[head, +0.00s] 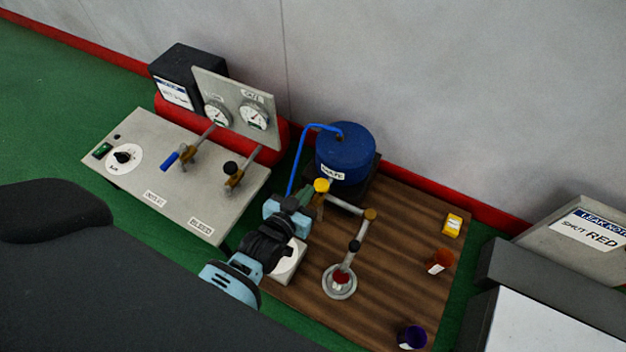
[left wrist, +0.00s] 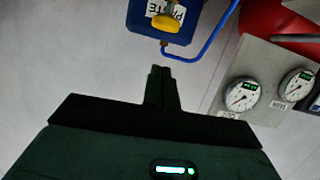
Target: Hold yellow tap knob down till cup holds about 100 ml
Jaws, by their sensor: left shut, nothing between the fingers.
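The yellow tap knob (head: 321,185) sits below the front of a blue tank labelled with partly readable text (head: 345,155). It also shows in the left wrist view (left wrist: 165,23), above the fingertips in the picture. My left gripper (head: 312,194) is shut and empty, with its tips close to the knob; in the left wrist view the tips (left wrist: 160,70) appear apart from it. An orange cup (head: 440,261) and a purple cup (head: 412,337) stand on the wooden board. A red item (head: 341,277) is in a round grey dish. I cannot see a liquid level.
A white device (head: 297,256) with a round plate is partly hidden by my left arm. A metal pipe (head: 362,230) crosses the wooden board (head: 400,235). A blue hose (head: 298,160) runs beside the tank. A grey panel (head: 150,180) with valves stands left.

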